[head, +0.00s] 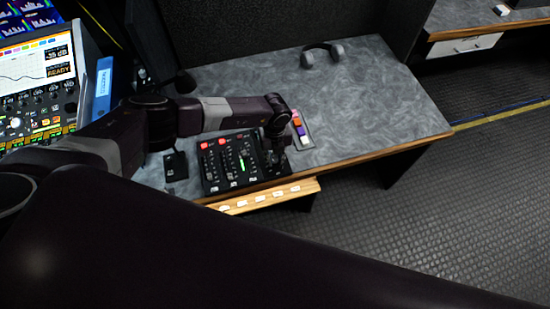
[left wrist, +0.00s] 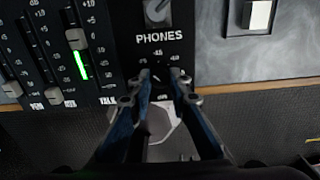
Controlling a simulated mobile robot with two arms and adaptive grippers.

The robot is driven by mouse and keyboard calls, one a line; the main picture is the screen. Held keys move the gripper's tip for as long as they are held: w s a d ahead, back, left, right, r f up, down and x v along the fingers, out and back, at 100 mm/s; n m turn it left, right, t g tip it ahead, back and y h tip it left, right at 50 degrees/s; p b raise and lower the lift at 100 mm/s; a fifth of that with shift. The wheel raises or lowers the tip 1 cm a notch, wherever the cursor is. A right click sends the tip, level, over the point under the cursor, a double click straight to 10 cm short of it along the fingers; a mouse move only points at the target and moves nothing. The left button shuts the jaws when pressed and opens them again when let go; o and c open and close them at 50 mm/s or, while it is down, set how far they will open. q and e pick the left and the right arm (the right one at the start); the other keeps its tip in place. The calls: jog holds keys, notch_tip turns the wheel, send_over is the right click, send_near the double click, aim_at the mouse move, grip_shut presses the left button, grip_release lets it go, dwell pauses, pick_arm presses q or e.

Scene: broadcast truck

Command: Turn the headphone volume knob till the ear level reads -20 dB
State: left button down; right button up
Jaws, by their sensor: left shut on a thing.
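The mixer panel (head: 232,165) lies on the grey desk, with several faders and a lit green bar. In the left wrist view, the PHONES label (left wrist: 165,38) is printed above a dial scale with small numbers, partly covered by my fingers. My left gripper (left wrist: 161,80) has its fingertips close together at the middle of that scale, shut on the headphone volume knob, which they mostly hide. In the head view my left gripper (head: 274,153) is at the panel's right side. The screen (head: 58,55) at the left seems to read -35 dB, with READY below. My right gripper is not visible.
Another grey knob (left wrist: 157,12) sits above the label. Headphones (head: 322,53) lie at the back of the desk. A wooden ledge (head: 265,197) with white pieces runs along the front. The desk's right side is clear.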

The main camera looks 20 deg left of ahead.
pick_arm(q)
jog(key=m+b, duration=0.2)
jog(key=m, duration=0.2)
jog(key=shift+w+f+m+b, duration=0.1)
jog(key=shift+m+b, duration=0.2)
jog(key=m+b, duration=0.3)
jog(key=m, duration=0.1)
jog(key=m+b, duration=0.3)
jog(key=m, duration=0.2)
jog(key=shift+b, duration=0.3)
jog(key=shift+m+b, duration=1.45)
jog(key=shift+m, duration=0.25)
jog(key=shift+r, duration=0.2)
jog(key=c, duration=1.8)
grip_release()
